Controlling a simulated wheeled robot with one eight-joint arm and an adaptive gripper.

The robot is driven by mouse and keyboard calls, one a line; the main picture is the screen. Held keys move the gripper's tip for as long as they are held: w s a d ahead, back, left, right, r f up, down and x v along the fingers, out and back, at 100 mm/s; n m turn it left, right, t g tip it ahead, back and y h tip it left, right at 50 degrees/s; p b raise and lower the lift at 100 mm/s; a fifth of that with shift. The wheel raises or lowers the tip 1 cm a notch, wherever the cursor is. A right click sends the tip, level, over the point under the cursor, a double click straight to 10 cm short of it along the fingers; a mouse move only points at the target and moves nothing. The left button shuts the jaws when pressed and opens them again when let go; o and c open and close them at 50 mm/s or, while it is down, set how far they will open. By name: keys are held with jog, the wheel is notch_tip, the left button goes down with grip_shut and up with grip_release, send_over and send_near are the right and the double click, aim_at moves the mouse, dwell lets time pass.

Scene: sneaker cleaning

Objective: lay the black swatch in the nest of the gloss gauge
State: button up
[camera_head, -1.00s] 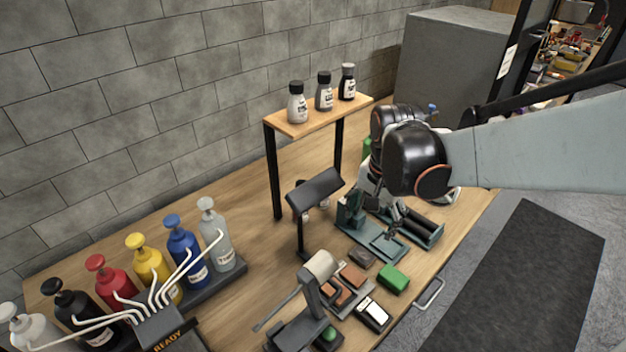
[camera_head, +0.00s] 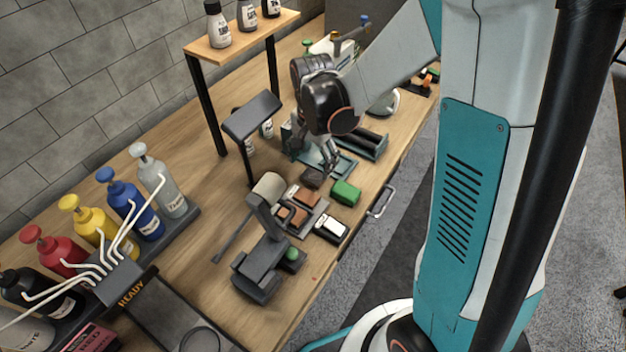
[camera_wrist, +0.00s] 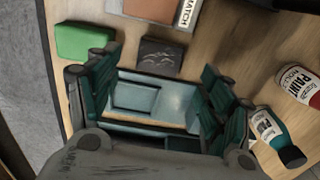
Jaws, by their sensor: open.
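A small dark block (camera_head: 313,177), which looks like the black swatch, lies on the bench; it also shows in the wrist view (camera_wrist: 160,57), with faint pale marks on top. Beside it is a teal fixture (camera_head: 345,166) with a square recessed frame, which looks like the gloss gauge with its nest; its pale recess shows in the wrist view (camera_wrist: 135,97) and looks empty. My gripper (camera_head: 328,167) is open above this fixture, with its fingers (camera_wrist: 158,97) on either side of the recess in the wrist view. Nothing is held.
A green block (camera_head: 345,192) lies beside the dark block. A tray (camera_head: 318,209) holds brown pieces, near a black-and-white device (camera_head: 331,228). A dark press-like device (camera_head: 258,275) stands in front. A stand (camera_head: 253,117) and a bottle shelf (camera_head: 240,38) rise behind.

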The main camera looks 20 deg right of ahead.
aim_at(312, 177)
jog(key=shift+s+a+f+b, duration=0.15)
jog(key=shift+f+b, duration=1.25)
jog(key=shift+f, duration=1.3)
jog(key=shift+c, duration=0.3)
jog(key=c, duration=0.9)
